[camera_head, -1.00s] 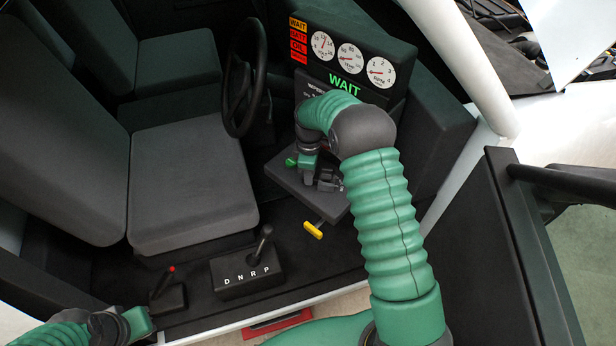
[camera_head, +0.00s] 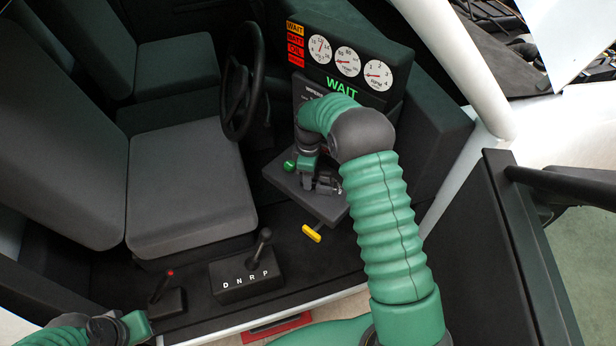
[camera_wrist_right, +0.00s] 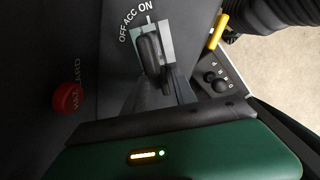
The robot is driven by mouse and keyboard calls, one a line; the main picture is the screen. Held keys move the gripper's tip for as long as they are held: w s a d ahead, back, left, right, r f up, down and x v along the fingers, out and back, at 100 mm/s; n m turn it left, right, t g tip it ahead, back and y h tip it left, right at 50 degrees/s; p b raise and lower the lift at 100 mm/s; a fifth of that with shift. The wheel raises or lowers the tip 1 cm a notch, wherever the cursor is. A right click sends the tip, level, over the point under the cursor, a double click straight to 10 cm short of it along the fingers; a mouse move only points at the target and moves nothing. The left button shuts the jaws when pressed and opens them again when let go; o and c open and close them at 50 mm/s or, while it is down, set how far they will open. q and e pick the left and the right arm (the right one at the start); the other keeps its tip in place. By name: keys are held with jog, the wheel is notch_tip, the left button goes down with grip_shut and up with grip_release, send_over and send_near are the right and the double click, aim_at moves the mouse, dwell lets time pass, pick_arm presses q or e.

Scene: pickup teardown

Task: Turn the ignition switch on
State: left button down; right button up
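The ignition switch (camera_wrist_right: 150,52) is a dark upright knob on the dark panel, under the curved label OFF ACC ON. In the right wrist view its upper end points toward the ACC–ON part of the label. My right gripper (camera_wrist_right: 152,48) has its two fingers on either side of the knob and looks closed on it. In the head view my right gripper (camera_head: 318,184) is over the dash's lower panel and its arm comes from the lower right. The switch is hard to make out there. My left gripper (camera_head: 118,328) is low at the left edge, away from the dash; its fingers are unclear.
A red hazard knob (camera_wrist_right: 67,98) and a yellow handle (camera_wrist_right: 218,31) flank the switch. The gauge panel (camera_head: 348,62) shows lit warning labels and a green WAIT. The steering wheel (camera_head: 240,82), gear selector (camera_head: 246,282) and red-tipped lever (camera_head: 163,285) stand to the left.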

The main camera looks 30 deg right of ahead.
jog(key=shift+r, duration=0.1)
notch_tip(320, 180, up, 16)
jog(key=b, duration=0.3)
jog(key=shift+r, duration=0.2)
jog(key=s+a+f+m+t+b, duration=0.1)
jog(key=s+a+f+m+b, duration=0.2)
jog(key=s+a+f, duration=0.4)
jog(key=s+a+f+m+t+b, duration=0.1)
jog(key=s+a+f+m+b, duration=0.2)
jog(key=s+a+f+m, duration=0.3)
jog(key=shift+s+a+f+t, duration=0.45)
jog(key=shift+s+f, duration=1.75)
jog(key=shift+s, duration=2)
jog(key=shift+a, duration=0.35)
